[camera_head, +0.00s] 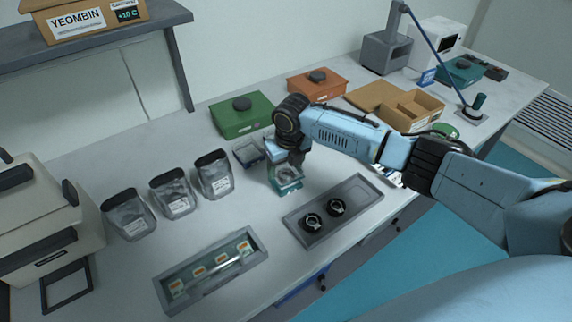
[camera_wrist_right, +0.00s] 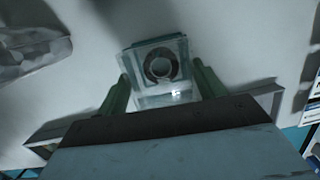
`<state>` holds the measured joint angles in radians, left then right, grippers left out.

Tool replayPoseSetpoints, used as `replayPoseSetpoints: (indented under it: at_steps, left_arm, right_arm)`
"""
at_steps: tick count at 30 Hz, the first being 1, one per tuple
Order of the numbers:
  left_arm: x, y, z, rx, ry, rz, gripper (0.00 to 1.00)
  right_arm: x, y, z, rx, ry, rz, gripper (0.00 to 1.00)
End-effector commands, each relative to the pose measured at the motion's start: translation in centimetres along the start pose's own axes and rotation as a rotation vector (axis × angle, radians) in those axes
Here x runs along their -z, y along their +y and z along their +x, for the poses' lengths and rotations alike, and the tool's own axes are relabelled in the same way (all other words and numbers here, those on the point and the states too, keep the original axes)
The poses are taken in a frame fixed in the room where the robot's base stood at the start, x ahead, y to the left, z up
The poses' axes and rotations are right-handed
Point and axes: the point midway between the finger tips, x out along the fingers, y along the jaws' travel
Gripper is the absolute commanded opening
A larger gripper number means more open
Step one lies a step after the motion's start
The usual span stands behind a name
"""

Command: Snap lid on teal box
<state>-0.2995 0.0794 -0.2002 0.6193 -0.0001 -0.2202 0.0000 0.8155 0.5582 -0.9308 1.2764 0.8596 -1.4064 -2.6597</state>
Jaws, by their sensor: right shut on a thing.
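The teal box (camera_head: 287,184) is a small see-through box on the table, in the middle of the head view. In the right wrist view the box (camera_wrist_right: 140,58) shows a dark ring (camera_wrist_right: 160,65) inside. My right gripper (camera_head: 296,160) points down right at the box. In the wrist view its green fingers (camera_wrist_right: 163,88) stand on either side of a clear, pale piece (camera_wrist_right: 155,101), shut on it. This piece looks like the lid, at the box's near side; I cannot tell whether it is seated. My left gripper is not in view.
A grey tray (camera_head: 362,205) with two black ring parts lies to the right. Several pouches (camera_head: 172,194) stand left, and a tray of labelled cards (camera_head: 212,270) lies in front. Green (camera_head: 240,119) and orange (camera_head: 315,86) cases stand behind.

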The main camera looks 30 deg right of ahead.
Motion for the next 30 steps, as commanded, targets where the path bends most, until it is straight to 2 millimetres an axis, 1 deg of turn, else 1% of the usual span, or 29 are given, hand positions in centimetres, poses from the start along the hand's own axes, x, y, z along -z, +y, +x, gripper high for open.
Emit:
replayPoseSetpoints:
  at_steps: [3,16,30]
  left_arm:
    - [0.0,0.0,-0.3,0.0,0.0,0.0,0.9]
    - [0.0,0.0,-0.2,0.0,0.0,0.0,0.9]
    - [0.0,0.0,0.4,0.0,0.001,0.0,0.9]
  right_arm:
    - [-0.1,0.0,-0.1,0.0,0.0,0.0,0.47]
    - [-0.1,0.0,0.0,0.0,0.0,0.0,0.47]
    - [0.1,0.0,1.1,0.0,0.001,0.0,0.47]
